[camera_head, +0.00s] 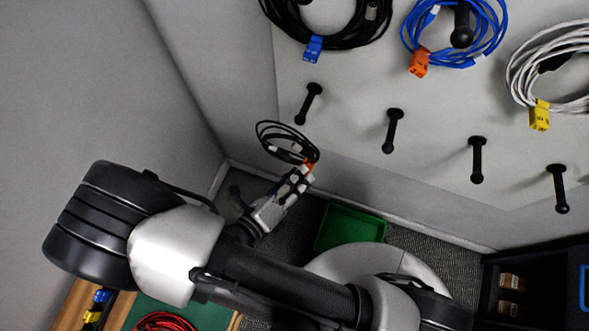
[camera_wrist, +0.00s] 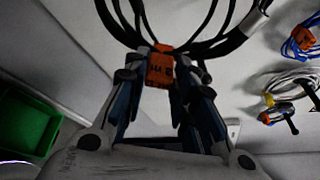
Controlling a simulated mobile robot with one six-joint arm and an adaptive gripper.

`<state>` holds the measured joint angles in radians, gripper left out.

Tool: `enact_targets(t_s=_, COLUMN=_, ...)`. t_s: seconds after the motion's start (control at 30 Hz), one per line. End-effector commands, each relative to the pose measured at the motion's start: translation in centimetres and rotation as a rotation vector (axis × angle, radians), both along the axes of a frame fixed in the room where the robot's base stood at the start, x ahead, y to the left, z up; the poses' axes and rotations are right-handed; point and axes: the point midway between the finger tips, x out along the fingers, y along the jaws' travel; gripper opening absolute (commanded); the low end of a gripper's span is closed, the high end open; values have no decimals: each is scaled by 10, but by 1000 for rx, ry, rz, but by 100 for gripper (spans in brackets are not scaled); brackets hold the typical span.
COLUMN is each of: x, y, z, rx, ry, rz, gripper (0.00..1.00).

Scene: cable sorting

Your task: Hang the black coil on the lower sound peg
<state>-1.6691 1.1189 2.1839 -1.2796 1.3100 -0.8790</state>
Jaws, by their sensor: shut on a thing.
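My gripper (camera_head: 298,178) is shut on the orange tag (camera_wrist: 160,70) of a thin black coil (camera_head: 284,138). The coil stands up beyond the fingertips, and its upper part is cut off in the wrist view (camera_wrist: 205,42). In the head view the coil is just below and left of the leftmost bare lower peg (camera_head: 309,102). I cannot tell whether they touch. More bare lower pegs (camera_head: 393,130), (camera_head: 477,158), (camera_head: 560,188) run down to the right. I cannot tell from their look which is sound.
Above hang a black coil with a blue tag (camera_head: 313,48), a blue coil with an orange tag (camera_head: 418,62) and a white coil with a yellow tag (camera_head: 540,115). A green bin (camera_head: 350,226) sits on the floor below. A wall (camera_head: 222,80) stands close left of my gripper.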

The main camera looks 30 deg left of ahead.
Motion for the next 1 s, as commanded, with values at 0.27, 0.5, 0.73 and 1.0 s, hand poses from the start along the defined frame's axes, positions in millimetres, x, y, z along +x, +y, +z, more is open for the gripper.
enact_targets(t_s=0.27, x=20, y=2, z=-3, rx=0, ry=-1, rz=-2, gripper=0)
enact_targets(t_s=0.5, x=37, y=4, z=-5, rx=0, ry=-1, rz=-2, gripper=0)
enact_targets(t_s=0.73, x=52, y=5, z=-8, rx=1, ry=-2, rz=-2, gripper=0)
enact_targets(t_s=1.0, x=71, y=8, z=-10, rx=2, ry=-1, rz=-2, gripper=0)
